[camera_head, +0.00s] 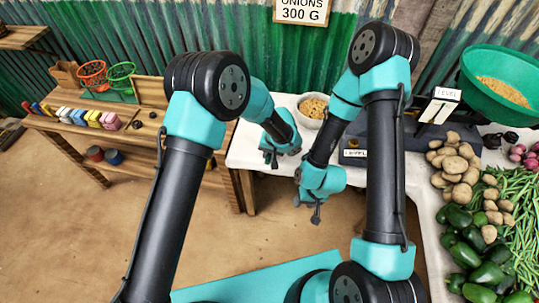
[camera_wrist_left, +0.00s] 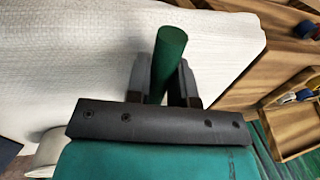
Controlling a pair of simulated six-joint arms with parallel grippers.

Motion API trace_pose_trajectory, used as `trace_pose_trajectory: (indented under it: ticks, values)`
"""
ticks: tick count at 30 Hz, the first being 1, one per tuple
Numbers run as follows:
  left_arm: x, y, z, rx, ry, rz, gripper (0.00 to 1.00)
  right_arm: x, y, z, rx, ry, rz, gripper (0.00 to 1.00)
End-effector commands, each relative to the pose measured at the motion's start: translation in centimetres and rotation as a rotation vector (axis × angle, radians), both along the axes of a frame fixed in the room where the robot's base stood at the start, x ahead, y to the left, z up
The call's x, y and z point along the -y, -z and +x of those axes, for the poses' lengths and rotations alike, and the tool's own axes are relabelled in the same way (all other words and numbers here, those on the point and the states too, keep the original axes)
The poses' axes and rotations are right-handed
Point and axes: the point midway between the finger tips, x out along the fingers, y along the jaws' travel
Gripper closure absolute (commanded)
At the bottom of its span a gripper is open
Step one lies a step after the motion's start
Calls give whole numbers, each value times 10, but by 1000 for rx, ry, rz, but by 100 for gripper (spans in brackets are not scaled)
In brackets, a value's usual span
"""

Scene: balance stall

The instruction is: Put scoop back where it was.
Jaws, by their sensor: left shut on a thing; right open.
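My left gripper (camera_head: 272,158) is low at the left part of the white-covered table, by its front edge. In the left wrist view it is shut on a dark green round handle (camera_wrist_left: 168,52), which I take as the scoop's. The rest of the scoop is hidden in both views. My right gripper (camera_head: 314,208) is open and empty, in front of the table edge and lower in the picture than the left one.
A bowl of brown grains (camera_head: 313,107) stands behind the grippers. A dark scale (camera_head: 352,157) is right of it, partly behind my right arm. A green pan (camera_head: 476,75) holds grains. Potatoes (camera_head: 455,170) and green vegetables fill the right. A wooden shelf (camera_head: 148,95) stands left.

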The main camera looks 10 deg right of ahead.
Motion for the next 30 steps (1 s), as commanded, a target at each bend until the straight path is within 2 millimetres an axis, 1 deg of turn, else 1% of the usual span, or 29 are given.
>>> trace_pose_trajectory:
  ticks: [1,3,15,16,21,24,30]
  values:
    - [0,7,0,-2,0,1,100,0,0,0,0,0,0,57]
    - [0,11,0,-1,0,0,100,0,0,0,0,0,0,57]
    - [0,14,0,0,-1,0,100,0,0,0,0,0,0,57]
    - [0,15,0,0,-1,0,78,0,0,0,0,0,0,57]
    - [0,14,0,0,-1,0,61,0,0,0,0,0,0,57]
    - [0,14,0,0,-1,0,53,0,0,0,0,0,0,57]
    - [0,14,0,0,-1,0,53,0,0,0,0,0,0,57]
